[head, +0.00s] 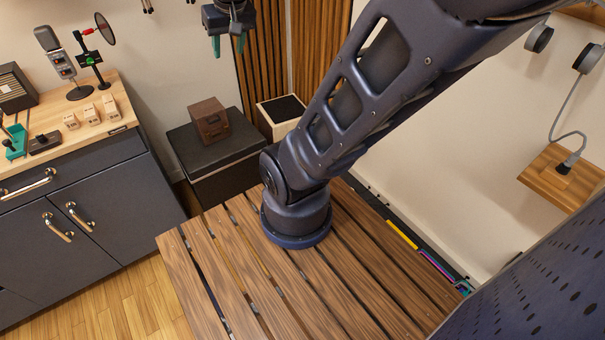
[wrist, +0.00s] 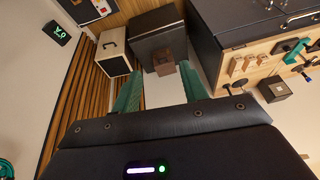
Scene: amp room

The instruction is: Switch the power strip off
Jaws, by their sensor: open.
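I cannot make out the power strip or its switch for certain in either view. My gripper (head: 228,45) hangs at the top of the head view, with its two teal fingers pointing down and apart. In the wrist view my gripper (wrist: 160,68) has nothing between its fingers. A small brown box (wrist: 164,64) shows in the gap, but it stands farther off on a black case (wrist: 158,24). A small black device (head: 45,142) with a knob or lever lies on the wooden worktop; what it is I cannot tell.
The worktop (head: 118,110) at left also bears a microphone (head: 55,55), small wooden blocks (head: 91,114) and a teal object (head: 15,141). Below are grey cabinet doors (head: 110,205). A pale box (head: 281,112) stands by the wall. A wooden shelf (head: 545,180) is at right.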

